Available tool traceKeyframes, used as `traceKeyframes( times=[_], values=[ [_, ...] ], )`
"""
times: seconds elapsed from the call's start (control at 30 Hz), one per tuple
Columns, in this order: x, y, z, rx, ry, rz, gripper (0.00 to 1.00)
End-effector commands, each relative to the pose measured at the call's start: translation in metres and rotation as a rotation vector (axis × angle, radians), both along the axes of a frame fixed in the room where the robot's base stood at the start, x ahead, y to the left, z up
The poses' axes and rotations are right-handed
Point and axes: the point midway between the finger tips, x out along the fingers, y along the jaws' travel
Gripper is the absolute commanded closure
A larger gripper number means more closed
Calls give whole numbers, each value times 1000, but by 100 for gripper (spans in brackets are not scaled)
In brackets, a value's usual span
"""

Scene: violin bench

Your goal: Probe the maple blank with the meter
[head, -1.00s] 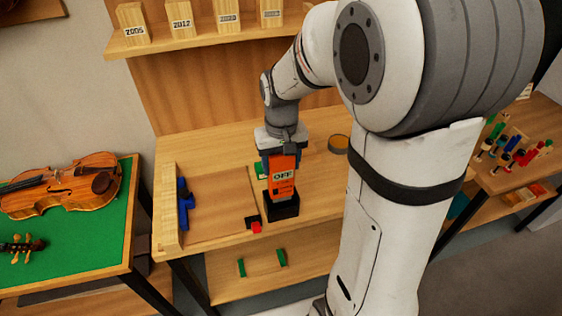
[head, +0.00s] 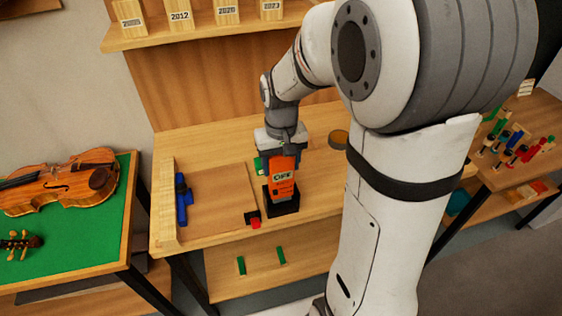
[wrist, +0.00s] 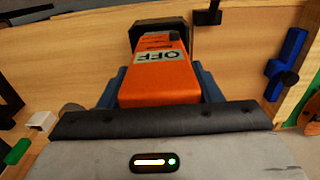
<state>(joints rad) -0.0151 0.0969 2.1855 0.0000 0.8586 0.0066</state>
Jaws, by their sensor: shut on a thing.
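The meter (head: 283,178) is orange with a display reading OFF. It stands upright with its lower end at a black holder (head: 283,207) on the bench; I cannot tell how deep it sits. My gripper (head: 282,155) is above it and shut on its upper body. In the wrist view the meter (wrist: 160,75) lies between the blue-grey fingers (wrist: 160,88), its far end at the black holder (wrist: 160,34). I cannot pick out the maple blank for sure; labelled wood blocks (head: 180,17) stand on the shelf above.
A blue clamp (head: 183,199) lies at the bench's left, and a small red and black item (head: 254,220) near its front edge. A round tin (head: 338,140) stands behind to the right. A violin (head: 60,185) lies on a green-topped table at left. The bench's left-middle is clear.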

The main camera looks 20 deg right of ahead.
Motion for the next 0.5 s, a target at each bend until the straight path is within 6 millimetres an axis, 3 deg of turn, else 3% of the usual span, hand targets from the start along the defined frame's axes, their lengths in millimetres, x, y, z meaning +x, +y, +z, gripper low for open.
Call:
traceKeyframes(
  times=[0.5],
  values=[
    [0,0,-17,0,-1,0,86]
  ],
)
